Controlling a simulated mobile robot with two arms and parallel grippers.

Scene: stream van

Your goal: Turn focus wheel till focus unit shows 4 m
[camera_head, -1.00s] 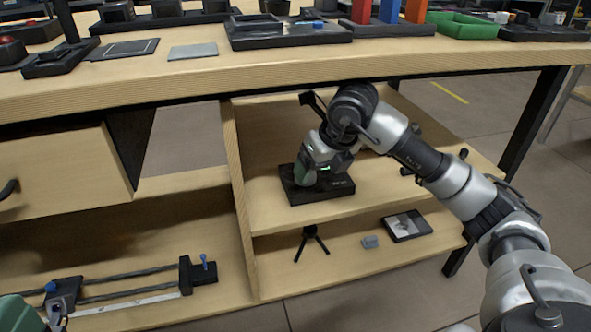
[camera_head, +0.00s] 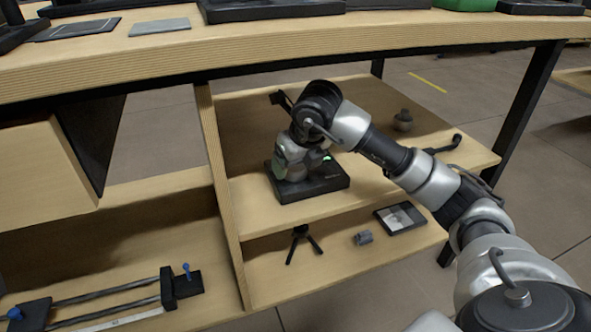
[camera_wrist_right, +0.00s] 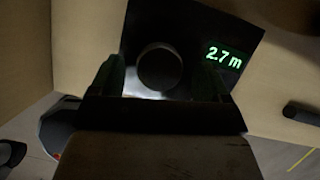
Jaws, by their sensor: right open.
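The focus unit (camera_head: 325,184) is a flat black box on the upper shelf under the table. In the right wrist view its green display (camera_wrist_right: 224,57) reads 2.7 m. The focus wheel (camera_wrist_right: 160,69) is a round dark knob on its top face. My right gripper (camera_wrist_right: 162,78) is open, with one finger on each side of the wheel. I cannot tell whether the fingers touch it. In the head view my right gripper (camera_head: 290,172) is over the left part of the unit and hides the wheel there. My left gripper is not in view.
A wooden divider (camera_head: 221,180) stands left of the unit, and the tabletop (camera_head: 300,45) is above. A small grey round object (camera_head: 403,121) sits farther back right.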

